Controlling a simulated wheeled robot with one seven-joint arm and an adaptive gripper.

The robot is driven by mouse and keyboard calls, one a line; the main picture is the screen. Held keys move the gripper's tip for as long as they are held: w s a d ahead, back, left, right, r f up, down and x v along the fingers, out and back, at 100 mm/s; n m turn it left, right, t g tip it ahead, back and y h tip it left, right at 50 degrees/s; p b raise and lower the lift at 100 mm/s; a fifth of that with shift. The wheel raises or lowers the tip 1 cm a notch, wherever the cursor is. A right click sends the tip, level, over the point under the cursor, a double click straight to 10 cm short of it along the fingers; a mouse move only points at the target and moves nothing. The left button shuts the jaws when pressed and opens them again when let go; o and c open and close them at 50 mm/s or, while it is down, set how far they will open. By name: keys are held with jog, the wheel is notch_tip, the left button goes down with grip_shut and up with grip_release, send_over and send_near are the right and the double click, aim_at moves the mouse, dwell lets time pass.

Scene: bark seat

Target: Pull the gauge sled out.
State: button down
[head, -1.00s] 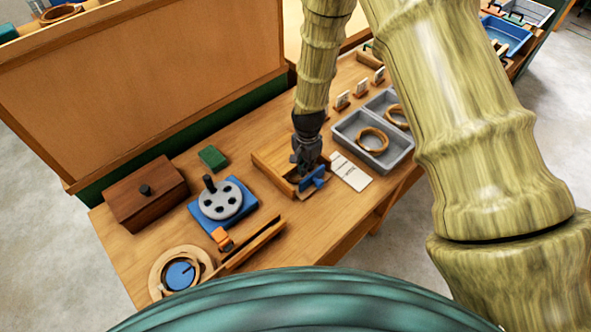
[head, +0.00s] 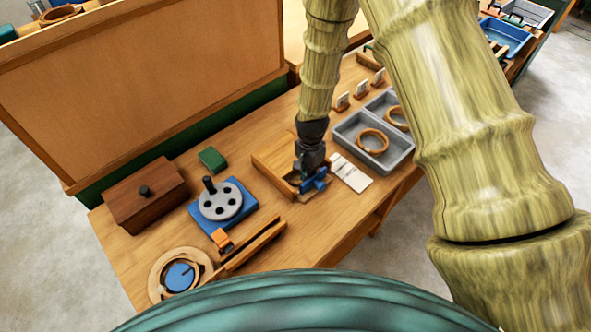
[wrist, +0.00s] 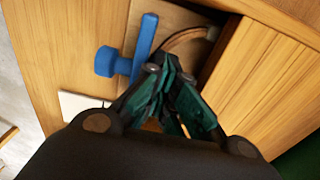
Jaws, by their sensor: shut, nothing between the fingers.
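The gauge sled appears to be the blue piece (head: 316,181) with a round knob, at the front end of a wooden housing (head: 270,166) on the bench. In the wrist view its blue bar and knob (wrist: 108,62) lie just left of the fingertips. My gripper (head: 310,168) points down over the housing's front end, right behind the blue bar. In the wrist view my gripper (wrist: 172,92) is shut with nothing held. Its fingers overlap the bar's lower end in the picture; I cannot tell whether they touch it. The fingers hide part of the housing's inside.
A white card (head: 352,172) and a grey two-part tray (head: 349,140) with rings lie right of the housing. A blue base with a grey disc (head: 220,200) and a brown box (head: 145,194) stand left. Bare bench lies in front of the sled.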

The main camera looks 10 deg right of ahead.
jog(key=shift+s+d+p, duration=0.25)
jog(key=shift+s+d, duration=0.75)
jog(key=shift+s, duration=0.55)
jog(key=shift+s+d+p, duration=0.2)
jog(key=shift+s+d, duration=0.85)
jog(key=shift+s, duration=0.45)
jog(key=shift+s+d+p, duration=0.25)
jog(key=shift+s+d, duration=0.75)
jog(key=shift+s, duration=0.55)
notch_tip(320, 180, up, 7)
jog(key=w+p, duration=0.1)
jog(key=p, duration=0.3)
jog(key=shift+a+p, duration=0.35)
jog(key=shift+p, duration=0.05)
jog(key=shift+a, duration=0.1)
